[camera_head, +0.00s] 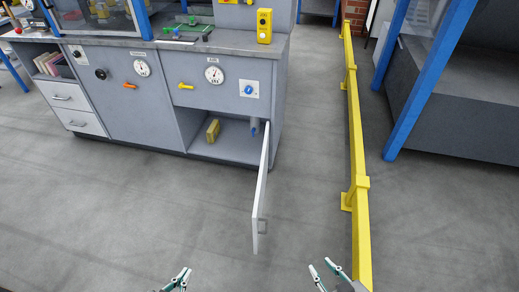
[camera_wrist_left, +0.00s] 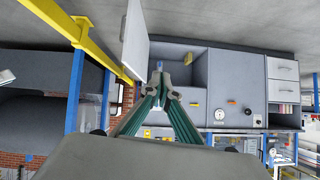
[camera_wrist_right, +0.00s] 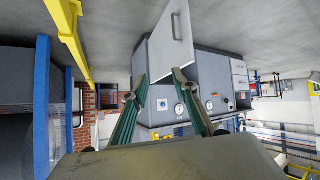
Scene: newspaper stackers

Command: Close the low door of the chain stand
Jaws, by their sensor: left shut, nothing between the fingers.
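The low door (camera_head: 260,195) of the grey cabinet stands wide open, jutting out toward me from the right side of its compartment (camera_head: 232,150). It is a thin white panel with a small handle (camera_head: 262,226) near its free edge. The door also shows at the top of the left wrist view (camera_wrist_left: 134,38) and the right wrist view (camera_wrist_right: 178,42). My left gripper (camera_head: 182,277) is shut and empty, low in the head view, left of the door. My right gripper (camera_head: 325,268) is open and empty, right of the door. Neither gripper touches the door.
A yellow rail (camera_head: 357,150) runs along the floor on the right. A yellow block (camera_head: 213,131) sits inside the open compartment. White drawers (camera_head: 70,95) are at the cabinet's left. A blue-legged bench (camera_head: 440,105) stands beyond the rail. The floor in front of the cabinet is clear.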

